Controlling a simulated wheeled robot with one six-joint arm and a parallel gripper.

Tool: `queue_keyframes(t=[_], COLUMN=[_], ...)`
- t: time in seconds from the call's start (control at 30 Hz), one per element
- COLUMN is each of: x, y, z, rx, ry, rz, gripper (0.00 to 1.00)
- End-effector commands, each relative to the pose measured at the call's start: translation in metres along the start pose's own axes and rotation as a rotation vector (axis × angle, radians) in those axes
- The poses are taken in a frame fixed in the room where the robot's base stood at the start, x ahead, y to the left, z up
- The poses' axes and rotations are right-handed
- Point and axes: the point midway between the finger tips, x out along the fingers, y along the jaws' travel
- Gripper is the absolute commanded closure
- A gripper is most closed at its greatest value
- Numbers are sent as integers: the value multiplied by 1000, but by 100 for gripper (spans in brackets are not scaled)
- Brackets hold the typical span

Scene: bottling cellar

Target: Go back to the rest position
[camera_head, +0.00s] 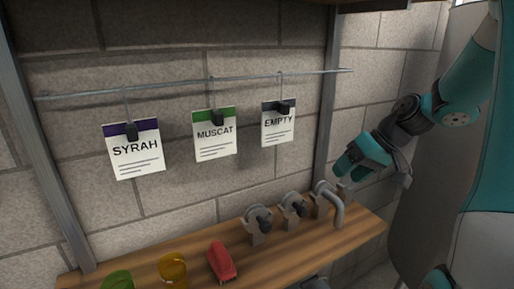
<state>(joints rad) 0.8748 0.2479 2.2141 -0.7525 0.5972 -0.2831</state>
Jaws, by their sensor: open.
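My gripper (352,178) is at the right, in front of the block wall and a little above the right end of the wooden shelf. Its teal jaws are open and I see nothing held between them. The near part of the gripper hides some of the gap between the fingers. It is close to the bent grey tap (337,204) at the shelf's right end; I cannot tell how much space lies between them.
Cards SYRAH (135,155), MUSCAT (214,141) and EMPTY (278,127) hang from a rod (240,77). The shelf (290,250) holds grey fittings (258,224), a red object (221,261), a yellow one (173,268) and a green one (117,280). A metal post (327,110) stands left of my gripper.

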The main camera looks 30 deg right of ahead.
Motion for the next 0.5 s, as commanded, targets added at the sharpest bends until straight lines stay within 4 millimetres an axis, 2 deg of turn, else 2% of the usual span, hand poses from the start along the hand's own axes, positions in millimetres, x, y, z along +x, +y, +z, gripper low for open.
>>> queue_keyframes(t=[0.17,0.27,0.37,0.5], x=[2,10,24,39], y=[-6,-34,-85,-166], z=[0,1,11,49], rx=[-11,-58,-145,-301], ry=[-8,-46,-115,-228], rz=[-2,-8,-17,-25], gripper=[37,37,37,37])
